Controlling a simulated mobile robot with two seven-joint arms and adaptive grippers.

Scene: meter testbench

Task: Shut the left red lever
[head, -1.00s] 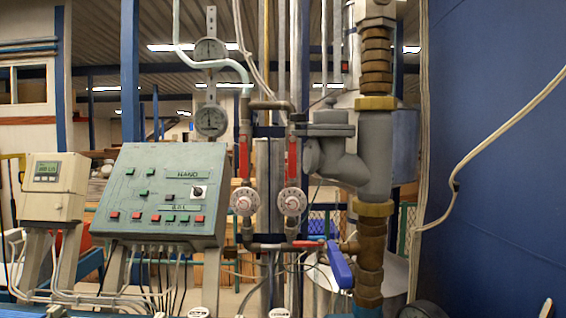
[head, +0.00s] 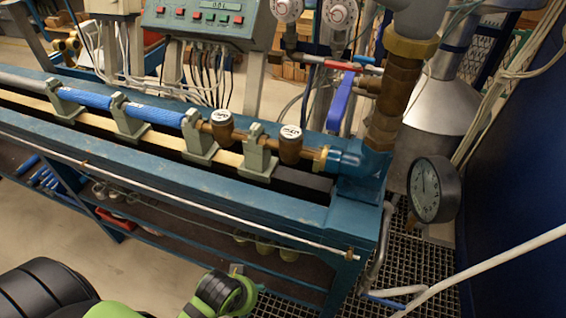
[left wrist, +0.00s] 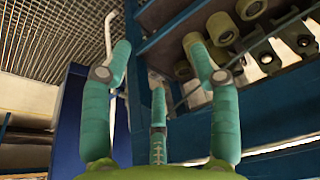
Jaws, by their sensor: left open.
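The left upright red lever on the pipes is out of view now, as the head view looks down below it. A short horizontal red lever (head: 343,65) and a blue lever (head: 341,103) show on the lower pipework. The lower parts of two white dial meters (head: 287,8) show at the top edge. In the left wrist view my left gripper (left wrist: 157,52) has its teal fingers spread, with nothing between them. In the head view green and black parts of my arm are low at the bottom, well below the levers. My right gripper is not in view.
A blue bench (head: 190,215) with blue pipes and brass fittings crosses the middle. A round pressure gauge (head: 434,190) sticks out at its right end. The control box (head: 205,20) is at the top. Brass parts (left wrist: 222,28) on the bench shelf show near my left fingers.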

